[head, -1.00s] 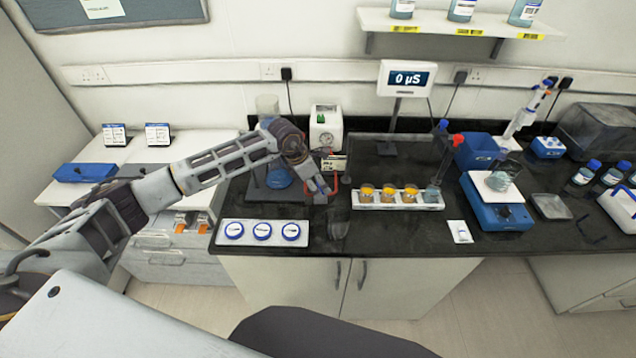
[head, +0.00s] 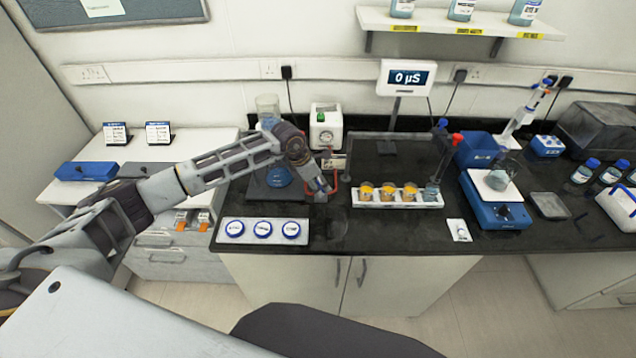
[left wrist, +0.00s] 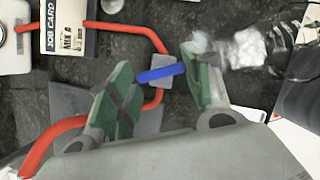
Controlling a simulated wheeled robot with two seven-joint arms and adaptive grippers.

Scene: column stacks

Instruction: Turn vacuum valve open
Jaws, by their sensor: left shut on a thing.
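The vacuum valve shows in the left wrist view as a small grey body (left wrist: 168,86) in a line of red tubing (left wrist: 125,30), with a blue handle (left wrist: 160,74). My left gripper (left wrist: 160,85) has its two green-padded fingers on either side of the blue handle and is shut on it. In the head view my left gripper (head: 322,192) is low over the black bench, by the red tubing (head: 335,160); the handle is hidden there. The white vacuum pump (head: 326,127) stands behind it. My right gripper is not in view.
A flask with blue liquid (head: 279,177) stands left of the gripper. A white rack (head: 398,198) of small cups is close on the right. A tray with blue-rimmed round pieces (head: 262,231) lies in front. A job card (left wrist: 70,28) is near the pump.

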